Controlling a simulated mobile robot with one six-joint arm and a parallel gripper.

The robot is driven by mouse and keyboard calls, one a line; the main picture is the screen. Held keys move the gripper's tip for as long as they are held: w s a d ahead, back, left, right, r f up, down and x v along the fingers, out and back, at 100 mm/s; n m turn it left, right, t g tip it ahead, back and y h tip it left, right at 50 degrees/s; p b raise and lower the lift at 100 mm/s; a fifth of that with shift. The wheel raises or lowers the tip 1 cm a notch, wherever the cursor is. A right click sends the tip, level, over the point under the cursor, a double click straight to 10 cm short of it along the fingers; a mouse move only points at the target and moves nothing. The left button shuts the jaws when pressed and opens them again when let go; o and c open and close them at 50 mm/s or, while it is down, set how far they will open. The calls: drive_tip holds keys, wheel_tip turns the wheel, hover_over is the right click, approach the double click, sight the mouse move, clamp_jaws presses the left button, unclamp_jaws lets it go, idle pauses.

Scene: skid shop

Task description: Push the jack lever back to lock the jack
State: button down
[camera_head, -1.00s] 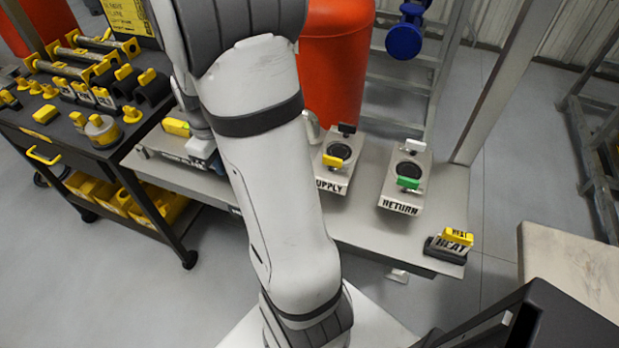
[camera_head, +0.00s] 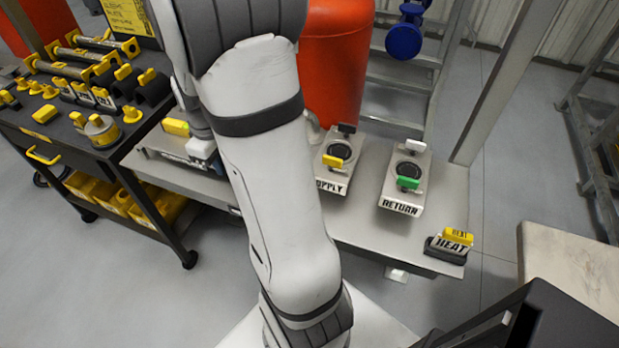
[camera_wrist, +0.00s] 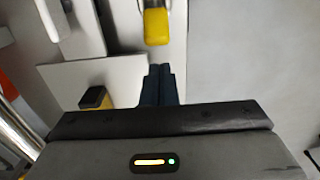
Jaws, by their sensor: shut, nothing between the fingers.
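In the head view, a yellow handle (camera_head: 176,127) shows at the left end of the grey skid, above a dark low assembly lettered in white; I cannot tell for sure that it is the jack lever. In the wrist view, a yellow-ended lever (camera_wrist: 157,26) lies just beyond my fingertips, with a small gap. In the head view my arm hides most of the skid's middle, and the fingers cannot be made out.
The SUPPLY block (camera_head: 335,165) and RETURN block (camera_head: 405,178) stand on the skid, with a HEAT tag (camera_head: 450,243) at its right corner. An orange tank (camera_head: 335,60) stands behind. A black tool cart (camera_head: 75,150) is close at left. A grey upright post (camera_head: 490,85) rises at right.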

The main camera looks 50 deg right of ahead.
drive_tip(key=shift+s, duration=0.15)
drive_tip(key=shift+s+d, duration=0.25)
drive_tip(key=shift+s, duration=0.35)
drive_tip(key=shift+s+d, duration=0.2)
drive_tip(key=shift+s, duration=0.4)
drive_tip(key=shift+s+d, duration=0.1)
drive_tip(key=shift+s, duration=0.05)
drive_tip(key=shift+s+d, duration=0.2)
drive_tip(key=shift+s, duration=0.4)
drive_tip(key=shift+s+d, duration=0.2)
drive_tip(key=shift+s, duration=0.5)
drive_tip(key=shift+s+d, duration=0.3)
drive_tip(key=shift+s, duration=0.25)
drive_tip(key=shift+r, duration=0.1)
